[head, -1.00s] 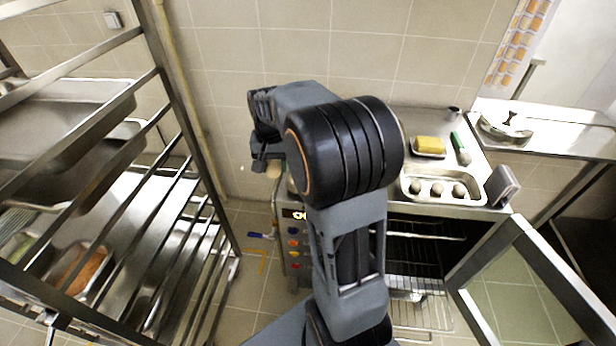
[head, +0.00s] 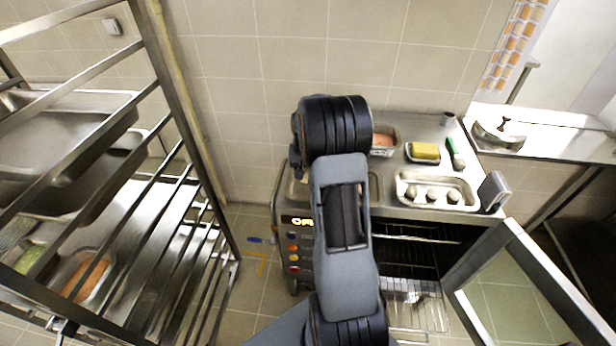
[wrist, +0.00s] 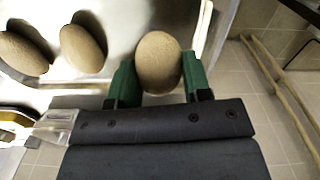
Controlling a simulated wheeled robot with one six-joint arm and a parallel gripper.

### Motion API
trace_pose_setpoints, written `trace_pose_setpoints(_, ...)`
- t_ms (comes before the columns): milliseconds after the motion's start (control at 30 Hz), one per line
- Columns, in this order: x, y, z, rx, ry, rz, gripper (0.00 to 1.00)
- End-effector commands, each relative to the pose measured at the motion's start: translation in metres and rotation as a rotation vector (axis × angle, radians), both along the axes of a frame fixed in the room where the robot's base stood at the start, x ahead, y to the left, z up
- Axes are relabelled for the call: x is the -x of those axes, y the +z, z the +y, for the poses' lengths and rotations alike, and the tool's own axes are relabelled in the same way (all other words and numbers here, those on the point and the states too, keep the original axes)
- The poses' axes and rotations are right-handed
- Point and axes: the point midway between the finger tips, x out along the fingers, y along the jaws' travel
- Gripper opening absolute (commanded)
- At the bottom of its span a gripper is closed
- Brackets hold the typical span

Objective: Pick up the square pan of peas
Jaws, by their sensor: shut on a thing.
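My gripper (wrist: 158,75) has its green fingers shut on a brown, egg-shaped thing (wrist: 158,55) in the wrist view. Two more brown egg-shaped things (wrist: 84,47) lie to its left on pale metal. In the head view my arm hides the gripper and what it holds. A pan with green contents (head: 35,262), possibly the peas, sits low on the rack at the far left, well away from the gripper. It is cut off and partly behind rails, so I cannot tell that it is square.
A pan with orange contents (head: 88,277) is beside the green one in the rack (head: 165,75). The oven door (head: 540,275) hangs open at right.

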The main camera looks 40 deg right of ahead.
Motion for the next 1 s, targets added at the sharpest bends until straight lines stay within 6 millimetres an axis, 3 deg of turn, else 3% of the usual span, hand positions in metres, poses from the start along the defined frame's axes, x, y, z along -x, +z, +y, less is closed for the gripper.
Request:
trace_pose_setpoints(233,-0.002,-0.017,-0.015,-0.001,-0.003,0.002,0.22)
trace_pose_setpoints(467,-0.002,-0.039,-0.012,-0.001,-0.001,0.002,0.22)
trace_pose_setpoints(933,-0.002,-0.047,-0.012,0.000,0.000,0.000,0.22)
trace_pose_setpoints(967,-0.002,-0.047,-0.012,0.000,0.000,0.000,0.46)
trace_pose_setpoints(1000,-0.002,-0.046,-0.012,0.000,0.000,0.000,0.49)
